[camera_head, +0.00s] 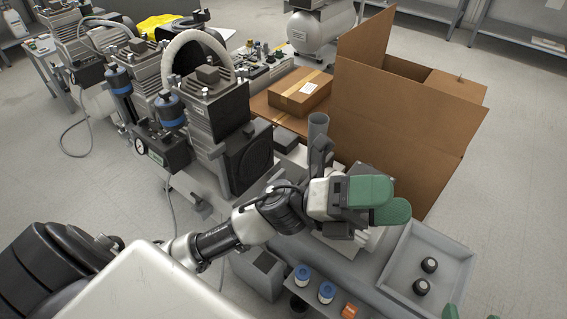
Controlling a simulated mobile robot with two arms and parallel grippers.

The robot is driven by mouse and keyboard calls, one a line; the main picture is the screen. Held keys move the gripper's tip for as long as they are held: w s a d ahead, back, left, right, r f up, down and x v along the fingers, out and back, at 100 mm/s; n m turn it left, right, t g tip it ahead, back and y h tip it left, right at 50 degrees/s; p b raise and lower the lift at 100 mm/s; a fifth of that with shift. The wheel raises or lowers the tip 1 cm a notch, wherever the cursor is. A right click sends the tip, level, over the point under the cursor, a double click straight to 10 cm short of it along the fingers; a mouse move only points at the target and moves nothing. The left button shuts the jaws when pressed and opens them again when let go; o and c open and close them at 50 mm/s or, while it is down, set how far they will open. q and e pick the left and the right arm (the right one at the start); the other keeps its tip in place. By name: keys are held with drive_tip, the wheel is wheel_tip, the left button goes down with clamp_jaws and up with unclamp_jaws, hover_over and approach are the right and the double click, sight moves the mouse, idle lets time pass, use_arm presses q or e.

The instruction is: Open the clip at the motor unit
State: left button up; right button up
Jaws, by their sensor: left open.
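The nearest compressor's motor unit (215,108) is a grey finned block with a black square fan housing (248,155) at its lower right. A pale hose arches over it. I cannot make out the clip at this size. My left gripper (383,201) has green finger pads and is open, with nothing seen between them. It is to the right of the motor unit and apart from it, above the bench. Small green tips at the bottom right edge look like my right gripper (470,315); the rest of it is out of the picture.
A large open cardboard box (395,125) stands behind my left gripper. A small closed carton (300,92) lies left of it. A grey tray (446,247) with two black round parts is at right. Blue-topped cans (327,292) stand at the front. More compressors fill the left.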

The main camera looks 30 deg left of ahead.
use_arm(q)
wheel_tip(320, 180, down, 2)
drive_tip(key=m+g+y, duration=0.3)
drive_tip(key=m+g, duration=0.3)
drive_tip(key=m, duration=0.2)
drive_tip(key=m+t+y+p, duration=0.1)
drive_tip(key=m+y, duration=0.7)
drive_tip(key=y, duration=1.3)
hover_over(276, 176)
wheel_tip(276, 176, down, 7)
use_arm(e)
drive_tip(key=s+d+f+g+h, duration=0.1)
drive_tip(key=s+d+f+g, duration=0.1)
drive_tip(key=s+f+g, duration=0.25)
use_arm(q)
wheel_tip(276, 176, down, 10)
drive_tip(key=shift+r+b, duration=0.25)
drive_tip(key=shift+b, duration=0.65)
drive_tip(key=shift+f, duration=0.5)
use_arm(e)
drive_tip(key=w+a+r+t+y, duration=0.1)
drive_tip(key=w+a+r+t, duration=0.2)
drive_tip(key=w+r+t, duration=0.3)
drive_tip(key=shift+w+r, duration=0.2)
drive_tip(key=shift+r, duration=0.2)
drive_tip(key=shift+t, duration=0.25)
use_arm(q)
drive_tip(key=shift+w, duration=0.1)
drive_tip(key=c, duration=0.9)
